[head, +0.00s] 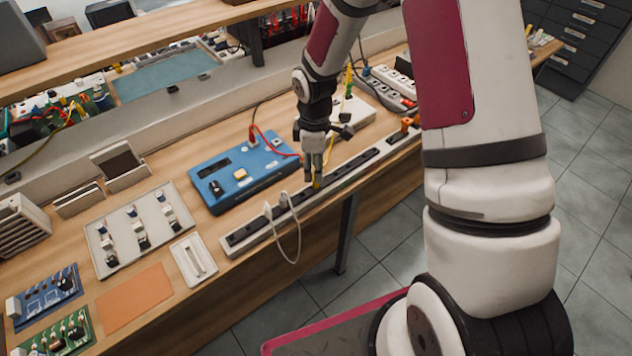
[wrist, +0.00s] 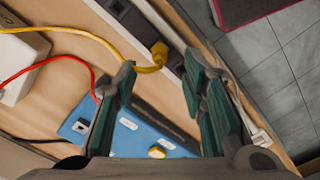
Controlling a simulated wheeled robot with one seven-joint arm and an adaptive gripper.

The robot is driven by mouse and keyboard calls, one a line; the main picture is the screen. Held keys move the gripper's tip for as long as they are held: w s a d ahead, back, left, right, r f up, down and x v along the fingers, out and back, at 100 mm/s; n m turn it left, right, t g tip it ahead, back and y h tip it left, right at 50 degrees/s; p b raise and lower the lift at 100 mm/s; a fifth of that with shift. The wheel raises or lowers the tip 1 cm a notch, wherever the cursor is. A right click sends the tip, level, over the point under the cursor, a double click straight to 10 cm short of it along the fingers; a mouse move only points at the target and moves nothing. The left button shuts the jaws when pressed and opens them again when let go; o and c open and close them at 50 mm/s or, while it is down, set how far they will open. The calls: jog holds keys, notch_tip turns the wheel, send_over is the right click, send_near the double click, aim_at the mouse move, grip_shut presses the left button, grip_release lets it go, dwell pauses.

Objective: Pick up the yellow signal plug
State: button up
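The yellow signal plug (wrist: 159,52) sits at the long dark-topped strip along the bench's front edge, with a yellow cable (wrist: 90,36) curving off to the left in the wrist view. In the head view a small bit of the plug (head: 317,184) shows below my gripper (head: 314,172). My gripper (wrist: 160,66) is open. In the wrist view its two green-grey fingers stand apart, one on each side of the plug in the picture, with nothing between them. How far the fingertips are above the plug I cannot tell.
A blue box (head: 240,178) with a red lead stands left of my gripper. The long strip (head: 232,248) carries white plugs (head: 283,200) with a hanging white cable. A white box (head: 352,112) stands behind. Floor (head: 390,215) lies beyond the bench edge.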

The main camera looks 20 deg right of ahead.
jog(key=shift+d+f+p, duration=0.15)
jog(key=shift+f+p, duration=0.35)
jog(key=shift+f, duration=2)
grip_shut()
